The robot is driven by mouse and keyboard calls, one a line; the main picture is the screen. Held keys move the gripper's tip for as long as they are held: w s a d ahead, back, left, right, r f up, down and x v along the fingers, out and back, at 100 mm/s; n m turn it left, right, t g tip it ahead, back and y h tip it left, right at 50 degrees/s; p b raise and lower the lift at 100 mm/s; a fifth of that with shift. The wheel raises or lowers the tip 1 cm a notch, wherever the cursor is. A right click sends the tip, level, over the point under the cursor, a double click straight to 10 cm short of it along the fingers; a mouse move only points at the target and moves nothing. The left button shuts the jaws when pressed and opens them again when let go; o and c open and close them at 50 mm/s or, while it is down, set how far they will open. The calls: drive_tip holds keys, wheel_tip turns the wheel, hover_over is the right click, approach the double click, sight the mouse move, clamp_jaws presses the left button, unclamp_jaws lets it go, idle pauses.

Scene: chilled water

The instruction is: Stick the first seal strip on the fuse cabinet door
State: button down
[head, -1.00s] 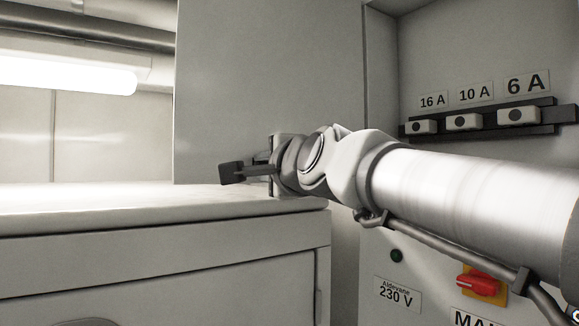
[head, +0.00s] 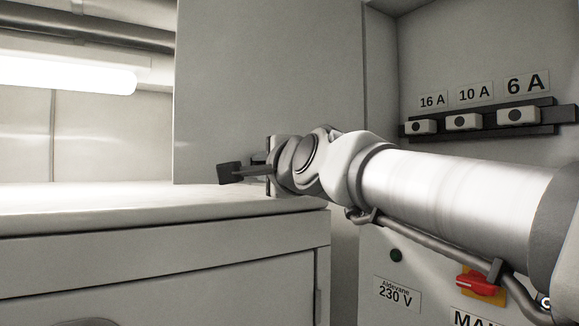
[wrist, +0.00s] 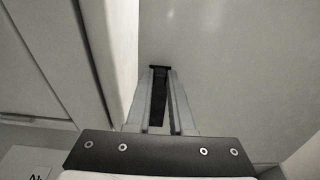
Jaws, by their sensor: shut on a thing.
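My gripper (head: 246,171) reaches left across the front of the large grey panel (head: 270,85), which I take for the fuse cabinet door. It is shut on a small dark piece (head: 229,173), apparently the seal strip. A plain pale surface lies beyond the tips. I cannot tell whether the piece touches it.
The white counter (head: 110,200) lies below and left of my gripper. On the right, a cabinet recess holds fuses (head: 463,121) labelled 16 A, 10 A and 6 A. Below are a red switch (head: 476,284) and a 230 V label (head: 396,293). A lamp (head: 70,75) glows at left.

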drive_tip(key=c, duration=0.7)
unclamp_jaws()
drive_tip(key=b+v, duration=0.3)
drive_tip(key=v, duration=1.4)
drive_tip(key=d+f+n+g+h, duration=0.2)
drive_tip(key=d+f+n+g, duration=0.1)
drive_tip(key=f, duration=0.8)
drive_tip(key=d+f+n+g+h, duration=0.2)
drive_tip(key=d+f+n, duration=0.15)
drive_tip(key=f, duration=0.75)
drive_tip(key=s+d+f+n+g+h, duration=0.1)
drive_tip(key=s+d+f+n+g, duration=0.2)
drive_tip(key=f, duration=0.6)
drive_tip(key=s+d+f+n+g+h, duration=0.2)
drive_tip(key=s+f, duration=0.3)
drive_tip(key=f, duration=0.4)
drive_tip(key=shift+s+d+f+n+g, duration=0.2)
drive_tip(key=shift+d+f+n+g, duration=0.15)
drive_tip(key=shift+d+n, duration=0.4)
